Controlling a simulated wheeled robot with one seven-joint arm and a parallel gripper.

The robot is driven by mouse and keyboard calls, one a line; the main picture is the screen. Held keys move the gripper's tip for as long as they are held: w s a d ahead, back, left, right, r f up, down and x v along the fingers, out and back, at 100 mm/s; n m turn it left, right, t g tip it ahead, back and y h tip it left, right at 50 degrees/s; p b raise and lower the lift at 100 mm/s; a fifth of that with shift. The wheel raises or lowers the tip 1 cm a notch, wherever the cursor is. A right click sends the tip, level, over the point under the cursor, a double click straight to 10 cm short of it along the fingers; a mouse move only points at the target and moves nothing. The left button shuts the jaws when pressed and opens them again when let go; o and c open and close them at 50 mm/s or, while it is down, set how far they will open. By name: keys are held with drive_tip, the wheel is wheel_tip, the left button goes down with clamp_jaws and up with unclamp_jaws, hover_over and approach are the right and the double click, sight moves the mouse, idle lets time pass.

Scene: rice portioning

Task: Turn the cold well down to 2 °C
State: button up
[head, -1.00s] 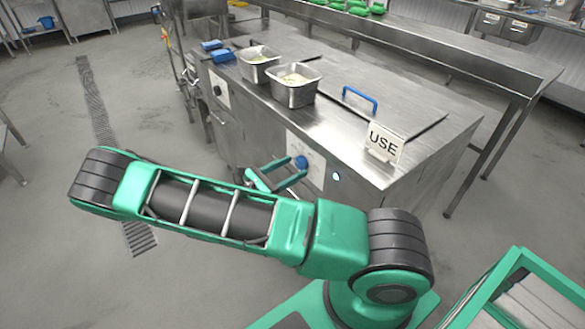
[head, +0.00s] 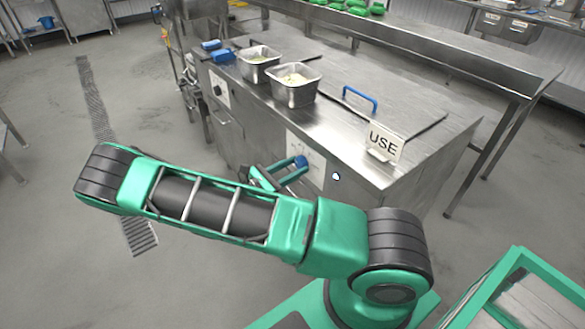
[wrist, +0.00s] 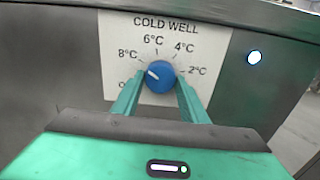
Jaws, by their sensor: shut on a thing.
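The cold well's blue knob (wrist: 160,77) sits on a white dial plate (wrist: 190,35) marked COLD WELL, with 8, 6, 4 and 2 °C around it. The knob's white mark points to the upper left, toward the 8 °C tick; the 2 °C tick is on the right. My gripper (wrist: 160,88) is shut on the knob, one green finger on each side. In the head view my gripper (head: 287,172) reaches the knob (head: 301,161) on the counter's front panel, and my arm covers part of that front.
A lit white indicator (wrist: 254,57) is right of the dial plate. On the counter stand two steel pans (head: 293,97), a blue handle (head: 360,98) on a lid, and a USE sign (head: 384,144). Another knob (head: 217,90) is farther left on the front.

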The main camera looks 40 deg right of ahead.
drive_tip(key=shift+w, duration=0.15)
drive_tip(key=m, duration=0.6)
drive_tip(key=shift+w+m, duration=0.1)
drive_tip(key=shift+m, duration=0.3)
drive_tip(key=m, duration=0.6)
drive_tip(key=shift+r, duration=0.1)
drive_tip(key=m, duration=0.7)
drive_tip(key=shift+m, duration=0.3)
drive_tip(key=m, duration=0.5)
drive_tip(key=shift+m, duration=0.7)
drive_tip(key=o, duration=1)
